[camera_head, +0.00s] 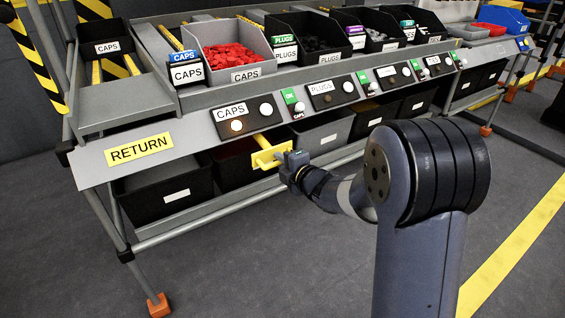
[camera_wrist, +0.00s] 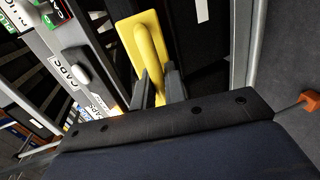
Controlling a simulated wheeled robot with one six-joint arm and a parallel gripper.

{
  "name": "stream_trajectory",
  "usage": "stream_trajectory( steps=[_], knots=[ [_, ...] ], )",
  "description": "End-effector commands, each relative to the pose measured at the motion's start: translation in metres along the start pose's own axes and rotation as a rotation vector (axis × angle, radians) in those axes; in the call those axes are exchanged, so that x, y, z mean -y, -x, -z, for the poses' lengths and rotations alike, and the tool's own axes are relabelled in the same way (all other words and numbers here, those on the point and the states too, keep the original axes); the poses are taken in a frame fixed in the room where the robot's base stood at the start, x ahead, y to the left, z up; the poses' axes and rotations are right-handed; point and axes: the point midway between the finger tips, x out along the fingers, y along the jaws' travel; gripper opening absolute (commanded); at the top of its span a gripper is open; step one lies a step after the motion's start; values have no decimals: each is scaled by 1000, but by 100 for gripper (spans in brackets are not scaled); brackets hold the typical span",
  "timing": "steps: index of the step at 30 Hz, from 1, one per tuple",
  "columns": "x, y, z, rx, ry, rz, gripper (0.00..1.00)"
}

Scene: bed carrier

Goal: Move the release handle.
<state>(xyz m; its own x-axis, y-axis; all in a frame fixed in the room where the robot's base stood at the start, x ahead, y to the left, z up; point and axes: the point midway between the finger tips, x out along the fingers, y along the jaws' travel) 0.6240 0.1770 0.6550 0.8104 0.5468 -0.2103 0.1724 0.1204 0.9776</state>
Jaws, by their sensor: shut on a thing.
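The yellow release handle (camera_head: 266,157) sticks out below the front rail, under the black CAPS panel (camera_head: 233,113). My gripper (camera_head: 289,163) comes from the right and is shut on the handle's near end. In the wrist view the yellow handle (camera_wrist: 151,50) runs down between the two dark fingers of my gripper (camera_wrist: 158,90). The fingers hide the handle's lower part. A round light on the CAPS panel (camera_head: 236,125) glows warm.
A CAPS bin of red caps (camera_head: 237,58) stands on the shelf above. Dark lower bins (camera_head: 165,192) sit under the rail beside the handle. A grey lower tube (camera_head: 200,213) runs beneath my gripper. The yellow RETURN label (camera_head: 139,149) is at left. Open floor lies in front.

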Motion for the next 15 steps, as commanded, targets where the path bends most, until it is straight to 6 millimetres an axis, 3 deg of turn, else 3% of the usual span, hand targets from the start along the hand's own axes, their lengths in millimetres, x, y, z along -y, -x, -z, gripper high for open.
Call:
stream_trajectory(
  steps=[9, 15],
  knots=[
    [-11, -53, 1, -3, 2, -1, 0],
    [-15, -68, 0, -1, 0, -1, 0]
  ],
)
